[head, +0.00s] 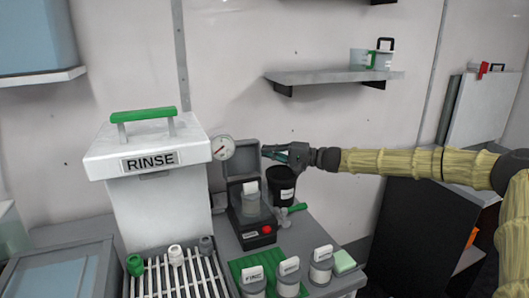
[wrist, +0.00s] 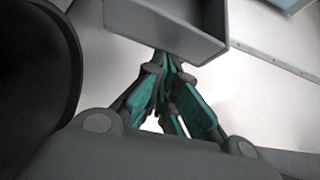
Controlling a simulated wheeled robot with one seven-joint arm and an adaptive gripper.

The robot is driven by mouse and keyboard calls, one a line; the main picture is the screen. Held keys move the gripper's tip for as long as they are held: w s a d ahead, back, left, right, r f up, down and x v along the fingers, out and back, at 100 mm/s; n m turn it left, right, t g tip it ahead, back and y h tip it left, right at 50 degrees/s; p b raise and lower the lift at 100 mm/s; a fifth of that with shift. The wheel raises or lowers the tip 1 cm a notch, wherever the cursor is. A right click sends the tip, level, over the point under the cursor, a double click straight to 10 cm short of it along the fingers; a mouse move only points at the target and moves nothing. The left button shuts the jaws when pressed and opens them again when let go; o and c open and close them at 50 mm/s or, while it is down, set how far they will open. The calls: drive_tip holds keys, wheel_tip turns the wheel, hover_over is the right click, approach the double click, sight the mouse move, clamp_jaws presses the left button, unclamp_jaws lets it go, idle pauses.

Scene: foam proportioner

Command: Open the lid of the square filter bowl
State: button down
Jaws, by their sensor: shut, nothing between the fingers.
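The square filter bowl (head: 249,229) appears to be the dark grey square unit with a red button on the counter. Its grey lid (head: 241,154) stands raised, roughly upright, at the back of the unit. A labelled jar (head: 251,193) is in front of the lid. My gripper (head: 267,152) is shut and empty at the lid's right edge. In the wrist view the fingertips (wrist: 165,56) come together at the near edge of a hollow grey part, likely the lid (wrist: 165,28). I cannot tell whether they touch it.
A black labelled cup (head: 283,187) stands below my gripper. A round gauge (head: 222,148) and the white RINSE tank (head: 150,160) are to the left. Several labelled jars (head: 289,277) stand in front. A wall shelf (head: 325,77) hangs above my arm.

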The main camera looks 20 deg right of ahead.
drive_tip(key=v, duration=1)
drive_tip(key=shift+d, duration=0.3)
